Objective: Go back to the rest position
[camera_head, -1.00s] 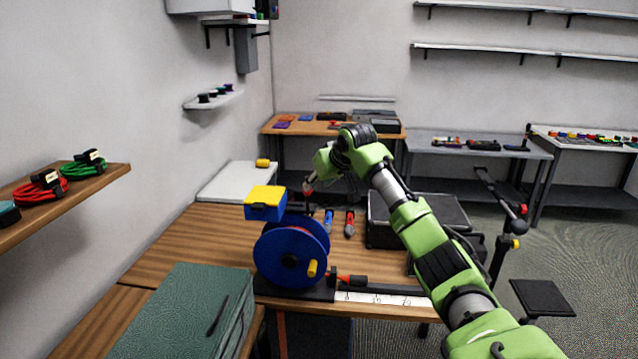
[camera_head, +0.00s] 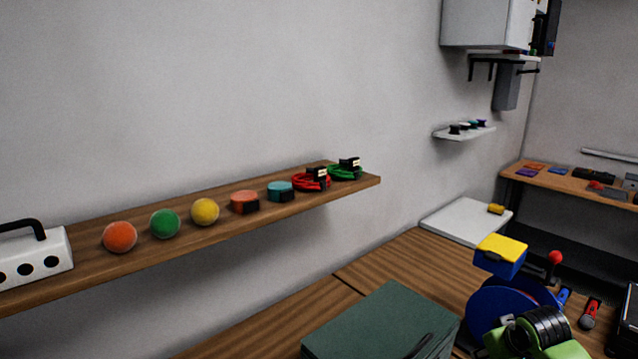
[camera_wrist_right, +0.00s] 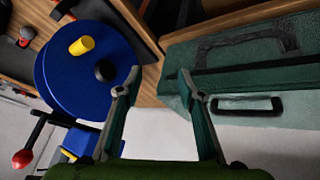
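My right gripper (camera_wrist_right: 160,82) is open, with nothing between its fingertips in the right wrist view. It is over the front of the workbench, between a blue reel (camera_wrist_right: 60,70) on the left and a green case (camera_wrist_right: 235,58) on the right. Part of my right arm (camera_head: 548,340) shows at the lower right of the head view, in front of the blue reel (camera_head: 487,303). The green case (camera_head: 375,322) lies left of it. The right fingertips are hidden in the head view. My left gripper is in neither view.
A wall shelf (camera_head: 290,212) holds a red cable coil (camera_head: 307,183), a green cable coil (camera_head: 342,173), tape rolls, coloured balls and a white box (camera_head: 50,257). A blue box with a yellow lid (camera_head: 500,255) stands by the reel. The bench (camera_head: 405,262) is bare behind the case.

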